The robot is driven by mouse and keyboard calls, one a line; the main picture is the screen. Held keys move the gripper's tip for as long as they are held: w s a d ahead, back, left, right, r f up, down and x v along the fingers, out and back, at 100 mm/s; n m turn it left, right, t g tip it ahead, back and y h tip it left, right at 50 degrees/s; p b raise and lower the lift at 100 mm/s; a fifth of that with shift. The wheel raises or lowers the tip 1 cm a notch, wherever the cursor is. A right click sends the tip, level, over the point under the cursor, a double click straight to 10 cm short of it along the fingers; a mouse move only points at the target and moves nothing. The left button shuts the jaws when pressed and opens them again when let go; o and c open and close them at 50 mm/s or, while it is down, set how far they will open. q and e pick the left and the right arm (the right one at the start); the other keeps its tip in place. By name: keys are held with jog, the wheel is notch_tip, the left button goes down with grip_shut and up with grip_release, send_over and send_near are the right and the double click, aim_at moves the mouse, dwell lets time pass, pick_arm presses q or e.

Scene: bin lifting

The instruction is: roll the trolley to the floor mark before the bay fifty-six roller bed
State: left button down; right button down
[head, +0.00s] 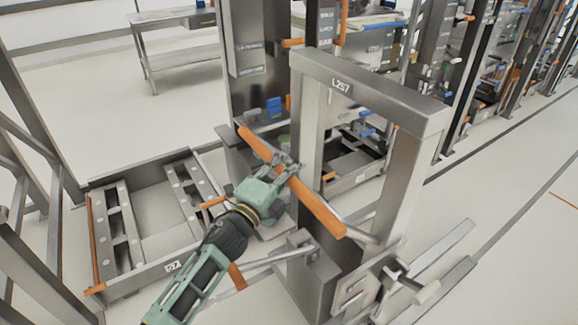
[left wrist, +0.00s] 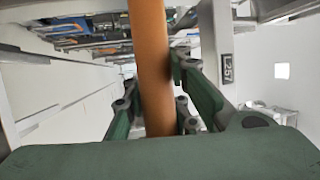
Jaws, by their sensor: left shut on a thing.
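The trolley (head: 385,92) is a grey metal frame with a plate reading L257 on its top beam. It has an orange handle bar (head: 315,208) slanting down to the right. My left gripper (head: 284,168) is closed around this bar near its middle. In the left wrist view the orange bar (left wrist: 153,70) passes between the fingers of my left gripper (left wrist: 158,95). A low bed frame (head: 135,270) with slotted rails stands at the left, with a tag that seems to read 57. I cannot make out a bay fifty-six label or its floor mark.
Grey posts of a rack (head: 255,70) stand just behind the trolley, with more bays towards the upper right. A steel table (head: 180,52) stands at the back left. Pale floor (head: 500,165) with dark lines is open at the right.

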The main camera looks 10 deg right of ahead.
pick_arm(q)
jog(key=shift+s+f, duration=0.2)
jog(key=shift+f, duration=0.65)
jog(key=c, duration=1.7)
grip_release()
jog(key=shift+d, duration=0.1)
jog(key=shift+o, duration=1.1)
jog(key=shift+r, duration=0.3)
jog(key=v, duration=1.2)
